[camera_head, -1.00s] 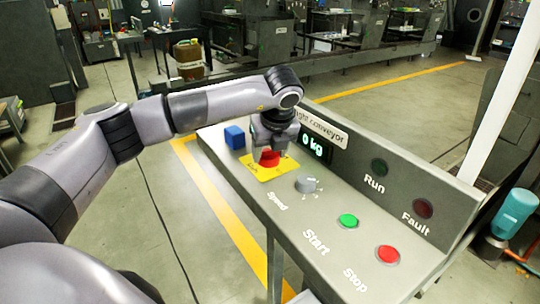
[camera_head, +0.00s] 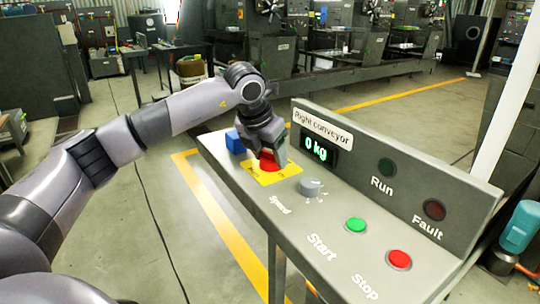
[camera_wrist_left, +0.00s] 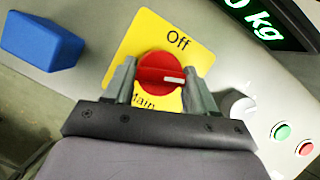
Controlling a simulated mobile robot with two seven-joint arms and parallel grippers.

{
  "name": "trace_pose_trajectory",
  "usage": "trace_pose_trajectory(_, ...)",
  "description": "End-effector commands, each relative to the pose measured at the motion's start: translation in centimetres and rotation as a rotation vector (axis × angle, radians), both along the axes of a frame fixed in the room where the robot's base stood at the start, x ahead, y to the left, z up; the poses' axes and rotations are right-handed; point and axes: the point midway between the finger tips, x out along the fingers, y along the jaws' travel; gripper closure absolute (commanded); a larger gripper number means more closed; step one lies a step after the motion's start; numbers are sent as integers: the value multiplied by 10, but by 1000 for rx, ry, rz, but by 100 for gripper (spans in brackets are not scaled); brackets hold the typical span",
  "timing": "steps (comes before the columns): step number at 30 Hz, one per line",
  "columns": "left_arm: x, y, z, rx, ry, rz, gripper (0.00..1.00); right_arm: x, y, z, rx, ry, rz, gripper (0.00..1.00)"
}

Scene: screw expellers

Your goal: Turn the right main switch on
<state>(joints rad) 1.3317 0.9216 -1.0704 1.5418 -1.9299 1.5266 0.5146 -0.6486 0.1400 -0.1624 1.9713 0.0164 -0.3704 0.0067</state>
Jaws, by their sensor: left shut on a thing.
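The right main switch is a red round knob (camera_head: 267,163) on a yellow plate (camera_head: 284,177) on the panel labelled "Right conveyor". In the left wrist view the red knob (camera_wrist_left: 161,73) has a pale mark pointing right, between "Off" at the top and a partly hidden "Main" at the bottom of the yellow plate (camera_wrist_left: 199,52). My left gripper (camera_head: 268,156) comes down on the knob from above, tilted. Its two fingers (camera_wrist_left: 162,84) stand on either side of the knob, shut on it. My right gripper is not in view.
A blue block (camera_head: 235,141) sits on the panel beside the plate. A grey speed knob (camera_head: 311,187), green start button (camera_head: 356,225) and red stop button (camera_head: 399,259) line the panel. The display (camera_head: 318,148) reads "0 kg"; the run lamp (camera_head: 386,168) and fault lamp (camera_head: 433,209) look dark.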

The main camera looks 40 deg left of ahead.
Motion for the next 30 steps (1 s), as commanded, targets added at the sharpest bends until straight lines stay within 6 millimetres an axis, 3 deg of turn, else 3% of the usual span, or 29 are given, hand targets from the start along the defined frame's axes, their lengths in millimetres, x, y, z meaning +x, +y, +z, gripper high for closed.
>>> trace_pose_trajectory(15,-2,1,-5,0,19,-334,74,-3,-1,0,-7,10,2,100)
trace_pose_trajectory(30,-2,1,-6,1,21,-394,74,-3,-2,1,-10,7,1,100)
